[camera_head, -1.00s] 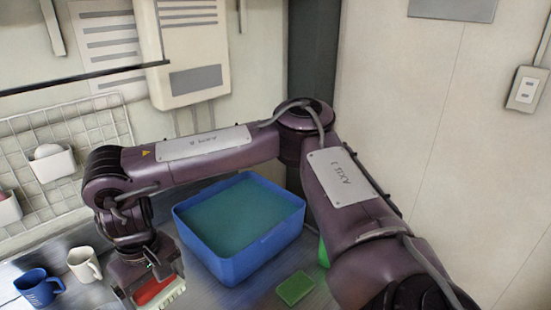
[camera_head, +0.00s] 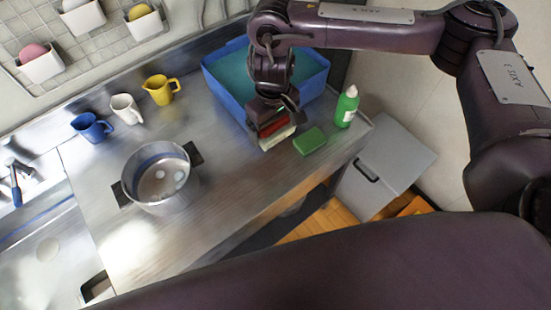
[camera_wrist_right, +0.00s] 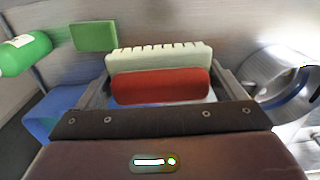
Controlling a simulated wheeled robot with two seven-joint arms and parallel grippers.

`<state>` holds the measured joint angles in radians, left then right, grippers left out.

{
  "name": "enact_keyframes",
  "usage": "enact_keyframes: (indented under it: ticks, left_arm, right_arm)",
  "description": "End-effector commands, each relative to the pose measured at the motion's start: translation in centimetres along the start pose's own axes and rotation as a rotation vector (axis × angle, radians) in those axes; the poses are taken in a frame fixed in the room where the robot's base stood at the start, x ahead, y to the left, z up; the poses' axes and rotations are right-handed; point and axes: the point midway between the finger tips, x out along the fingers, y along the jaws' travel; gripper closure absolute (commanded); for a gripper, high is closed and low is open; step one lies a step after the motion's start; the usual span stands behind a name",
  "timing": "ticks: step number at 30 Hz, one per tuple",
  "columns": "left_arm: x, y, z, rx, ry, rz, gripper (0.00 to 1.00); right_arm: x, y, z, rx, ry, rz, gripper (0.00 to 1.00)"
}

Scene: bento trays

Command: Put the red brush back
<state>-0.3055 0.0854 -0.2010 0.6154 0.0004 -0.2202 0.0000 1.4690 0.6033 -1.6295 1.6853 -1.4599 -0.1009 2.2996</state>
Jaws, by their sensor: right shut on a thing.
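The red brush (camera_head: 274,128) has a red back and pale bristles. My right gripper (camera_head: 272,112) is shut on it, in front of the blue basin in the head view. In the right wrist view the brush (camera_wrist_right: 160,86) lies between the two fingers, its pale bristle side facing away from the palm. Whether the bristles touch the counter I cannot tell. My left gripper is not in view.
A blue basin (camera_head: 226,93) of greenish water stands behind. A green sponge (camera_head: 309,141) and green bottle (camera_head: 346,106) are to the right. A metal pot (camera_head: 157,178), blue mug (camera_head: 91,127), white mug (camera_head: 126,109) and yellow jug (camera_head: 161,89) are left. Wall cups (camera_head: 41,63) hang on a grid.

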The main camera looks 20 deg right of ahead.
Motion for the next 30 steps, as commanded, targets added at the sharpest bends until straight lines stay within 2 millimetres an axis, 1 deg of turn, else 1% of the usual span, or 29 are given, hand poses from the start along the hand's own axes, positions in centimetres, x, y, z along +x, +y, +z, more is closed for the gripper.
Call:
enact_keyframes:
  ticks: [1,7,9,12,15,22,27,30]
  left_arm:
    - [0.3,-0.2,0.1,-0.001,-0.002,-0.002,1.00]
    - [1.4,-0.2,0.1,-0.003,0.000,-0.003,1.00]
    - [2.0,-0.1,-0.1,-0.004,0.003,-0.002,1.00]
    - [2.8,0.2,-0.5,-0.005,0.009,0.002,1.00]
    - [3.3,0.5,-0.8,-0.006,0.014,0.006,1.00]
    - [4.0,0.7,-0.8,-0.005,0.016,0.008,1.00]
    - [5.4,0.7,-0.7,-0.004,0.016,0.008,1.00]
    - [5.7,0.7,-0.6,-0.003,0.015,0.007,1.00]
  right_arm:
    - [1.7,-0.1,0.3,0.004,-0.009,-0.003,0.31]
    - [7.2,-0.1,0.3,0.006,-0.009,-0.004,0.31]
    - [9.2,-0.1,0.3,0.006,-0.008,-0.004,0.31]
    - [11.7,-0.1,0.3,0.005,-0.007,-0.003,0.31]
    - [13.3,-0.1,0.3,0.005,-0.005,-0.003,0.31]
    - [14.9,0.1,0.1,0.004,-0.002,0.000,0.31]
    - [17.5,-0.1,0.2,0.004,-0.004,-0.002,0.31]
    - [18.2,0.0,0.2,0.004,-0.002,-0.001,0.31]
